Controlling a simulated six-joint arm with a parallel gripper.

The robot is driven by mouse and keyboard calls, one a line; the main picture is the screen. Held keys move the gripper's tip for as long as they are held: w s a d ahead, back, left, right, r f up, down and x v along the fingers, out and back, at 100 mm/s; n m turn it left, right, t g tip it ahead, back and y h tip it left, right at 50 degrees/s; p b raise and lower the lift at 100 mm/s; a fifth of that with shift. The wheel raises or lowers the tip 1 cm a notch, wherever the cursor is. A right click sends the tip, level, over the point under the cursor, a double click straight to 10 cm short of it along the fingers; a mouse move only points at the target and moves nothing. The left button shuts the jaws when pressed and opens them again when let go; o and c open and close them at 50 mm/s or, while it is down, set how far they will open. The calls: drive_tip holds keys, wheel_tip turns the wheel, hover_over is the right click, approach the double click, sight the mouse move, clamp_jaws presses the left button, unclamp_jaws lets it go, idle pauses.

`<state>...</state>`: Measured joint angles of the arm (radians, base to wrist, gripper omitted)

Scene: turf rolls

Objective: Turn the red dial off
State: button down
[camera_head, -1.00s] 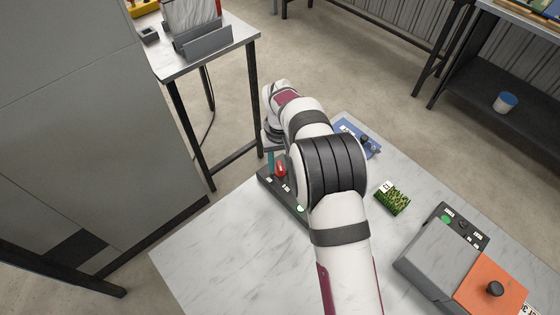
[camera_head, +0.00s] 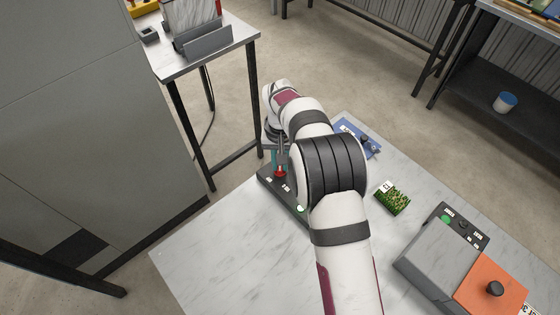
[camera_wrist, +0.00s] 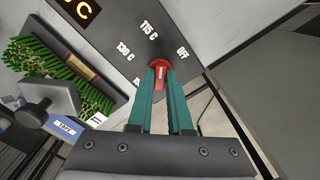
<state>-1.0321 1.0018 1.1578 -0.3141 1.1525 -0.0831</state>
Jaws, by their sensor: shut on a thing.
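The red dial (camera_wrist: 159,76) sits on a dark panel (camera_wrist: 108,40) with white labels. "115 C", "130 C" and "OFF" are readable around it; another label is partly hidden by a finger. A pale mark shows on the dial, but I cannot tell exactly which label it points to. My gripper (camera_wrist: 160,72) has its two teal fingers shut on the dial, one on each side. In the head view the dial (camera_head: 280,174) shows at the left edge of the table, with my gripper (camera_head: 279,162) coming down on it.
A green turf piece (camera_head: 392,199) and a blue item (camera_head: 357,137) lie right of my arm. A grey box (camera_head: 436,256) and an orange box with a black knob (camera_head: 490,296) stand at the right. The table's front left is clear.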

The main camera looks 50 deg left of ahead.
drive_tip(key=m, duration=0.4)
drive_tip(key=shift+m, duration=2.5)
drive_tip(key=c, duration=0.8)
unclamp_jaws()
drive_tip(key=shift+c, duration=0.2)
